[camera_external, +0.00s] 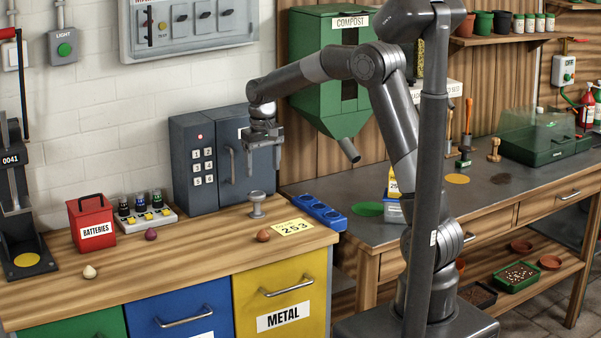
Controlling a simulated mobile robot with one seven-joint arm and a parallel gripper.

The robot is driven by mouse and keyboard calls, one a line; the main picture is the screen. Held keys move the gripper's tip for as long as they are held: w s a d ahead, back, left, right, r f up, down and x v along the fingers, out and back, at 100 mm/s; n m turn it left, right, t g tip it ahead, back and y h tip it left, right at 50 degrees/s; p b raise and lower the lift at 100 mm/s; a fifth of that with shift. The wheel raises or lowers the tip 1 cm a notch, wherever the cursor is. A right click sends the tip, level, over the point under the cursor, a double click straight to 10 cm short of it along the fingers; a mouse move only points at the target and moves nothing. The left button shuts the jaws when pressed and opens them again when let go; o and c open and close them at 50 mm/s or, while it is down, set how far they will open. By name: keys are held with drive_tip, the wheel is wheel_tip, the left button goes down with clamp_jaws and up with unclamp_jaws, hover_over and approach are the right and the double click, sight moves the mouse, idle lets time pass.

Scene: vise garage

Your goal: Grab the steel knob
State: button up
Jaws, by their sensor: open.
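The steel knob (257,204) is a small grey piece with a round flat top, a narrow neck and a wider foot. It stands upright on the wooden counter (200,258), in front of the grey keypad safe. My gripper (263,168) points down in front of the safe door, above the knob. Its fingers are apart with nothing between them, and a clear gap separates the fingertips from the knob's top.
The grey safe (204,160) stands close behind. A yellow note reading 253 (294,228), a brown round item (263,236) and a blue tray (319,212) lie to the right.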

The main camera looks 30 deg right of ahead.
sight(257, 203)
drive_tip(key=shift+w+a+f, duration=0.45)
drive_tip(key=shift+w+f, duration=0.15)
drive_tip(key=shift+f, duration=0.25)
drive_tip(key=f, duration=1)
drive_tip(key=shift+w+a+f, duration=0.2)
drive_tip(key=shift+f, duration=0.2)
drive_tip(key=shift+c, duration=0.3)
drive_tip(key=shift+r, duration=0.1)
drive_tip(key=c, duration=1.1)
